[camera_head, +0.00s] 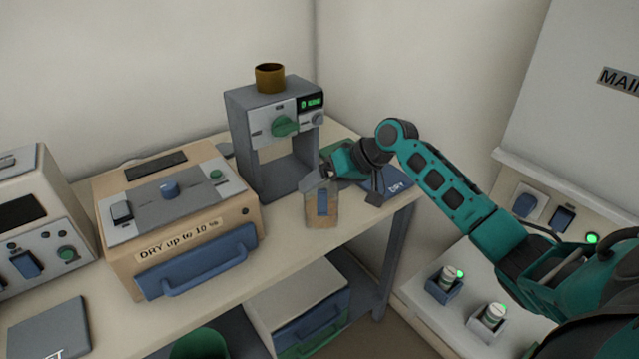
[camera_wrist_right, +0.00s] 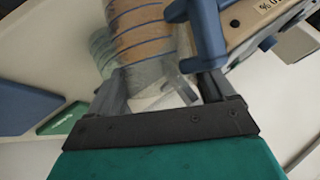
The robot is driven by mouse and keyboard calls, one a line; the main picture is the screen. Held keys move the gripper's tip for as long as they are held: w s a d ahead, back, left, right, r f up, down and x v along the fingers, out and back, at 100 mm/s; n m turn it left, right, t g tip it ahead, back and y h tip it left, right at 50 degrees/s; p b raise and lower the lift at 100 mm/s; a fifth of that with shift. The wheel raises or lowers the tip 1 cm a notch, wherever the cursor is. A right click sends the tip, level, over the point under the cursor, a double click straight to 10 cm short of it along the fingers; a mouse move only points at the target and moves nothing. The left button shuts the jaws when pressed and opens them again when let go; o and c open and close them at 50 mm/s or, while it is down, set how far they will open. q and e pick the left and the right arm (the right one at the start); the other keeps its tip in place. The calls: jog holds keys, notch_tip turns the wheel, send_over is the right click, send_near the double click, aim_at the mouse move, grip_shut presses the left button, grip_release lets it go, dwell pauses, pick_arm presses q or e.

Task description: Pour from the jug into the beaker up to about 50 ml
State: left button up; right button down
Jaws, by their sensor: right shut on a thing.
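A clear vessel (camera_head: 320,207) with a blue mark and a brownish look stands near the table's right front edge, below the grey machine. My right gripper (camera_head: 328,174) is at its top and is shut on clear glass, which I take to be the jug. In the wrist view the right gripper's fingers (camera_wrist_right: 162,88) are on either side of this clear glass. My left gripper is not in view.
A grey machine (camera_head: 261,143) with a green knob and a brown cup (camera_head: 270,77) on top stands behind. A tan furnace (camera_head: 131,262) with a blue handle is to the left. A blue "DRY" mat (camera_head: 398,180) lies at the right table edge. Bare tabletop (camera_head: 280,235) lies in front.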

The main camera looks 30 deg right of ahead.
jog(key=shift+w+r, duration=0.1)
jog(key=shift+r, duration=0.05)
dwell(0.3)
jog(key=shift+w+d+r+m+g+y, duration=0.15)
jog(key=shift+w+r+m+g+y, duration=0.2)
jog(key=shift+g, duration=0.45)
jog(key=shift+d+r, duration=0.1)
dwell(0.4)
jog(key=shift+w+m+g+y, duration=0.1)
jog(key=shift+m+g+y, duration=0.15)
jog(key=shift+g, duration=0.15)
jog(key=shift+w+d+r+g, duration=0.1)
jog(key=shift+w+r+g, duration=0.1)
jog(key=shift+r+g, duration=0.15)
dwell(3.6)
jog(key=shift+f, duration=0.1)
dwell(0.5)
jog(key=shift+s+f+t, duration=0.2)
jog(key=shift+s+t, duration=0.05)
jog(key=shift+t, duration=0.2)
jog(key=shift+f, duration=0.1)
